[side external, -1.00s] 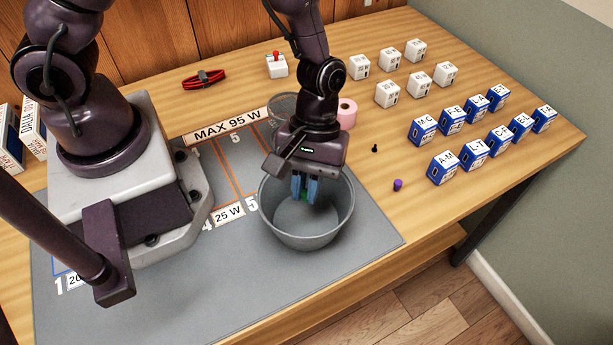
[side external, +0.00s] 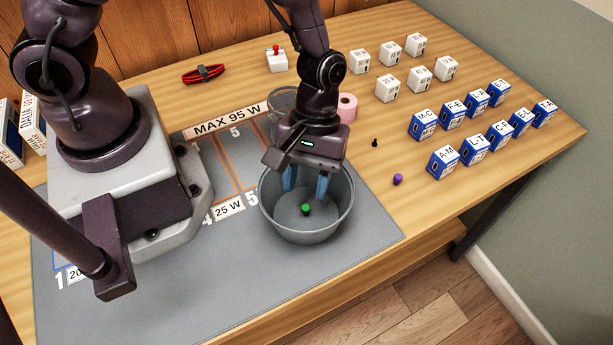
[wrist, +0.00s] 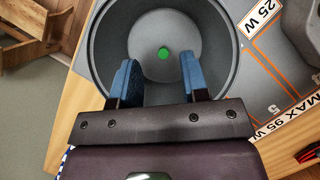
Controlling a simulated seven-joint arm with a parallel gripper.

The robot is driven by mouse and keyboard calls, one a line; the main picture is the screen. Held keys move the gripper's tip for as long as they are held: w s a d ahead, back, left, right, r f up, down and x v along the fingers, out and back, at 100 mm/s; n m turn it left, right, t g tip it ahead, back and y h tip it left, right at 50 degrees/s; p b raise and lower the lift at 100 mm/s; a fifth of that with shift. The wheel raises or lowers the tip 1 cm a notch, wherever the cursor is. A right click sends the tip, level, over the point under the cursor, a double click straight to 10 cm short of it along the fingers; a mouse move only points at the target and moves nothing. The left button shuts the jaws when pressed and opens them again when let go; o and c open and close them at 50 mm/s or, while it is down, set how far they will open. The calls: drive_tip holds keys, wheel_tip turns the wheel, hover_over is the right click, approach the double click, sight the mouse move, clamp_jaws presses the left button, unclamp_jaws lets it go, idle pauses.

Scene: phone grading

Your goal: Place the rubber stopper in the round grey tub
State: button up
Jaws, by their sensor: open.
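The green rubber stopper (side external: 305,209) is inside the round grey tub (side external: 304,236), apparently on its floor near the middle. In the wrist view the stopper (wrist: 163,53) shows as a small green shape on the floor of the tub (wrist: 104,38). My gripper (side external: 306,187) is open, with its blue fingers spread and empty above the stopper, reaching into the tub's mouth. In the wrist view my gripper (wrist: 157,75) has a wide gap between its fingers, and the stopper lies beyond that gap, untouched.
A purple piece (side external: 398,179) and a small black piece (side external: 375,143) lie right of the tub. A pink roll (side external: 347,107) and a mesh container (side external: 284,101) stand behind it. White boxes (side external: 387,89) and blue-and-white boxes (side external: 443,162) stand in rows at right. The front mat (side external: 215,290) is clear.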

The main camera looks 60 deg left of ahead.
sight(306, 205)
wheel_tip(306, 205, up, 7)
idle(0.4)
drive_tip(key=s+a+r+m+t+y, duration=0.1)
drive_tip(key=s+a+r+m+t, duration=0.1)
drive_tip(key=a+r+m+t, duration=0.2)
drive_tip(key=s+a+r+m+t+y, duration=0.2)
drive_tip(key=a+r+m+t, duration=0.2)
drive_tip(key=a+r, duration=0.7)
wheel_tip(306, 205, up, 5)
drive_tip(key=shift+s+a+r+m+t, duration=0.25)
drive_tip(key=shift+s+m+t, duration=0.15)
drive_tip(key=shift+m, duration=0.1)
